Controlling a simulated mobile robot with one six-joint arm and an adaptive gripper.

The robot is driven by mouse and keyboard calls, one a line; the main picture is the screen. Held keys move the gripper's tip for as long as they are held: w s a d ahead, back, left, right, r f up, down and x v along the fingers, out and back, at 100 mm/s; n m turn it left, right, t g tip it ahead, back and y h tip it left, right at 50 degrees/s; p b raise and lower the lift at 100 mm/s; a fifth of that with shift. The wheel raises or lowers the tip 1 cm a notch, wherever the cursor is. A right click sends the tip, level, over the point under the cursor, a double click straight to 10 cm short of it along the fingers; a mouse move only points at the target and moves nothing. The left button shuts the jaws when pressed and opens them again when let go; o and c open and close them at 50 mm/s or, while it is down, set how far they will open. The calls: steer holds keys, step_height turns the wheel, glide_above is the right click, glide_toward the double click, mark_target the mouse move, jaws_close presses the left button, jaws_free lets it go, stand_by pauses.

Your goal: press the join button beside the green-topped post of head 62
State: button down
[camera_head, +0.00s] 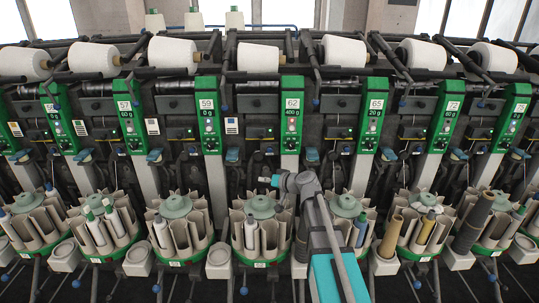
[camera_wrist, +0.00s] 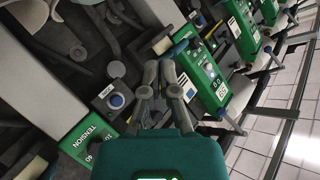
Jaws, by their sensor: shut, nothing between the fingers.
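In the head view, the post of head 62 has a green top (camera_head: 292,113) marked "62" and "400 g", with small buttons on its face. My gripper (camera_head: 266,180) is below it, in front of the machine; its fingers are too small to judge there. In the wrist view, my gripper (camera_wrist: 159,68) is shut and empty. A round blue button (camera_wrist: 117,100) on a dark box with a small pale label lies just left of the fingers, apart from them in the picture. A green panel marked "TENSION" (camera_wrist: 88,135) is at lower left.
Neighbouring posts 59 (camera_head: 208,115) and 65 (camera_head: 373,115) stand either side. White yarn cones (camera_head: 258,57) line the top. Round bobbin magazines (camera_head: 262,208) line the bottom, close under my arm. In the wrist view, more green panels (camera_wrist: 205,75) run up to the right.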

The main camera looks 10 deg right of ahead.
mark_target(271, 153)
steer(key=w+d+t, duration=0.1)
steer(key=w+d+r+m+t, duration=0.1)
steer(key=w, duration=0.1)
steer(key=w+d+r, duration=0.1)
steer(key=shift+w+d+r+t+b, duration=0.15)
steer(key=shift+d+t+b, duration=0.05)
steer(key=shift+t+b, duration=0.2)
steer(key=shift+w, duration=0.1)
steer(key=w+d, duration=0.1)
steer(key=w, duration=0.7)
steer(key=shift+w+d, duration=0.2)
steer(key=shift+d, duration=0.15)
steer(key=shift+w, duration=0.15)
stand_by(1.5)
steer(key=shift+w+d, duration=0.1)
steer(key=shift+w, duration=0.15)
steer(key=shift+w+d, duration=0.1)
steer(key=shift+w, duration=0.35)
stand_by(1.0)
steer(key=shift+s, duration=0.1)
stand_by(0.3)
steer(key=shift+s+a, duration=0.2)
steer(key=shift+s, duration=0.55)
steer(key=shift+s, duration=0.1)
